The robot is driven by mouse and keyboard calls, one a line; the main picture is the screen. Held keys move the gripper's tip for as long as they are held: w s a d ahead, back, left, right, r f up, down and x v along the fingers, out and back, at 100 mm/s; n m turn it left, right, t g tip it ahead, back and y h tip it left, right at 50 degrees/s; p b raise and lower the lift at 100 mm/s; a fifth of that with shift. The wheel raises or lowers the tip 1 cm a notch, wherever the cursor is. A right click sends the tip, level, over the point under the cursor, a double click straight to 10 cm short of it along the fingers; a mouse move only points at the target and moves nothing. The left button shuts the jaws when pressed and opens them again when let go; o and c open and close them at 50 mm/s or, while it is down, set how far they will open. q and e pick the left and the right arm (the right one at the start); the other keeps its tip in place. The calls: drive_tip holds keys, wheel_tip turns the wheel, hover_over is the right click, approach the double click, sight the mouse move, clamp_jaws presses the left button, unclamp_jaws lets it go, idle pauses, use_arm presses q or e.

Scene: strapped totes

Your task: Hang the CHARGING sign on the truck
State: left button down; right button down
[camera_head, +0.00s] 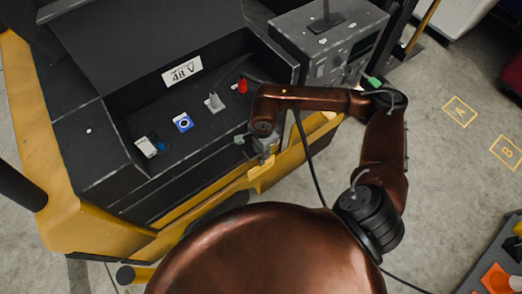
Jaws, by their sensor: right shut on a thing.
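The truck (85,215) is yellow and black and fills the left and middle of the head view. My right gripper (266,152) points down at the truck's near side, by its yellow edge. It is shut on a small yellow piece (262,174), which appears to be the CHARGING sign seen nearly edge-on. No lettering on it can be read, and the gripper hides its upper part. I cannot tell whether the piece touches the truck. My left gripper is out of view.
The truck's recess holds a red plug-like part (242,86), a grey lever (214,102), a blue-and-white switch (183,122) and a "48 V" label (182,72). A grey charger box (328,45) stands behind. A black cable (311,160) hangs beside the gripper. A grey tote (480,268) is lower right.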

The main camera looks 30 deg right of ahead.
drive_tip(key=c, duration=1.5)
unclamp_jaws()
drive_tip(key=shift+o, duration=0.2)
wheel_tip(320, 180, up, 12)
drive_tip(key=shift+s, duration=0.4)
